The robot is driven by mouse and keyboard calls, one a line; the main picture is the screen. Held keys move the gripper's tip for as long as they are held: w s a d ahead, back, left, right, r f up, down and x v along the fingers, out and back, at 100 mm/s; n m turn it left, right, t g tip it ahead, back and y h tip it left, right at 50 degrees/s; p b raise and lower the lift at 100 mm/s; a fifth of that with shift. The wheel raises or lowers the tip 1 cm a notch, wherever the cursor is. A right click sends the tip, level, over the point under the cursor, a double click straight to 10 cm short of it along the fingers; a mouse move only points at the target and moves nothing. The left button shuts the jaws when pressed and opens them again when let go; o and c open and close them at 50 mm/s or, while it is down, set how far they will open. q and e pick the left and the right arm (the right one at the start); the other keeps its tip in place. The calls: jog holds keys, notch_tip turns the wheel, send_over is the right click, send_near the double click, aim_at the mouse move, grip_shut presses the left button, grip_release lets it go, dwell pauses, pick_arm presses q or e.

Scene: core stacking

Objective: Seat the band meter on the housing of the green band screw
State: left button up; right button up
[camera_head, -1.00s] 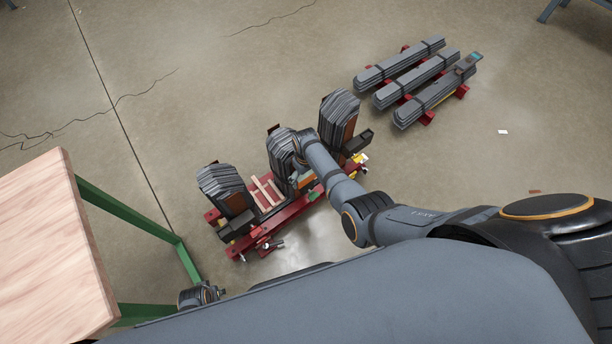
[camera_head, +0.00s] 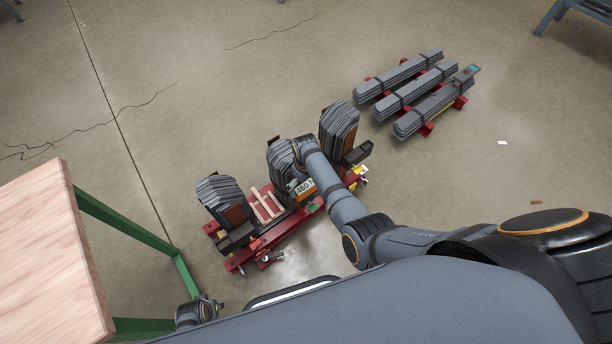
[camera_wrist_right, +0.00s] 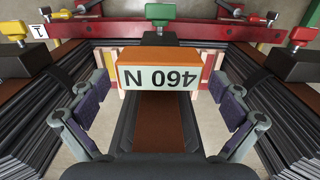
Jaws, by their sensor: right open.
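The band meter, an orange box with a pale display reading 460 N (camera_head: 304,188), is at the middle stack of dark plates. In the right wrist view the band meter (camera_wrist_right: 160,55) appears level, its reading upside down, in line with the green band screw (camera_wrist_right: 185,16). The black housing under it is mostly hidden, so full contact is unclear. My right gripper (camera_wrist_right: 159,88) is open, its purple-padded fingers on both sides of the meter and apart from it. My left gripper (camera_head: 203,309) is low at the lower left; its jaws are unclear.
A yellow screw (camera_wrist_right: 54,35) and a red screw (camera_wrist_right: 301,35) flank the green one, each with a black housing. The red frame (camera_head: 280,234) carries several plate stacks. Bound bundles (camera_head: 412,93) lie at upper right. A wooden table (camera_head: 45,260) stands at left.

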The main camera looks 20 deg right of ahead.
aim_at(306, 186)
notch_tip(306, 186, up, 9)
jog(key=shift+f, duration=0.1)
jog(key=shift+f, duration=0.1)
dwell(0.6)
